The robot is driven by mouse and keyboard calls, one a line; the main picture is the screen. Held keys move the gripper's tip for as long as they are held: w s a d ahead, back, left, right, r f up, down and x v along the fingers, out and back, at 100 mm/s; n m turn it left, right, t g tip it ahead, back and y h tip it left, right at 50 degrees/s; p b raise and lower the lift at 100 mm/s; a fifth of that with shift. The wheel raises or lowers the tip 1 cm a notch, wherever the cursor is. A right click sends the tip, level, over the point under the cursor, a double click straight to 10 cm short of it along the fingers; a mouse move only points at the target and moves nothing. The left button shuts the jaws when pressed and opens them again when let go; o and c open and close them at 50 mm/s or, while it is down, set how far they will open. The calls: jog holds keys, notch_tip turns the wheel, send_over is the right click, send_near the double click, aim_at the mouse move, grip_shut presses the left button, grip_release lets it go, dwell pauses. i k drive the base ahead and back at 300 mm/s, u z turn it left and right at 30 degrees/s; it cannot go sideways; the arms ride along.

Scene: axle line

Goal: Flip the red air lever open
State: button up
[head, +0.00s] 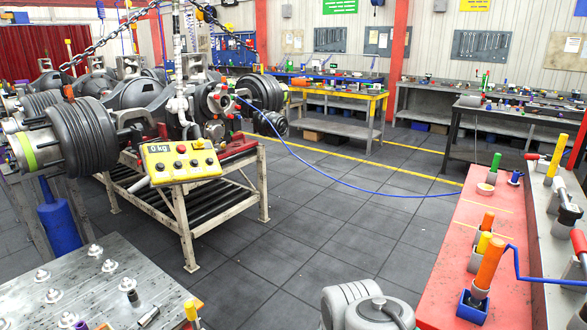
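I cannot say for sure which part is the red air lever. Small red parts show on the axle hub end (222,100), where a thin blue hose (350,187) begins. At the right edge, a red handle (579,241) lies on the grey bench. Another red-ended handle (533,157) is farther back on that bench. Whether any of these is open or closed is too small to tell. My gripper is not in view; a grey rounded part of my arm (368,308) shows at the bottom centre.
A yellow control box (180,162) reading "0 kg" hangs before the axle on its stand (188,228). A metal table (60,295) with bolts is at lower left. A red bench top (455,260) with orange-handled tools is at right. The dark tiled floor (320,225) between is open, crossed by the hose.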

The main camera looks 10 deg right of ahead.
aim_at(548, 157)
jog(key=i, duration=2.05)
jog(key=z, duration=0.25)
jog(key=i, duration=1.6)
jog(key=z, duration=2.25)
jog(key=i, duration=1.9)
jog(key=u, duration=0.6)
jog(key=i, duration=1.4)
jog(key=z, duration=0.15)
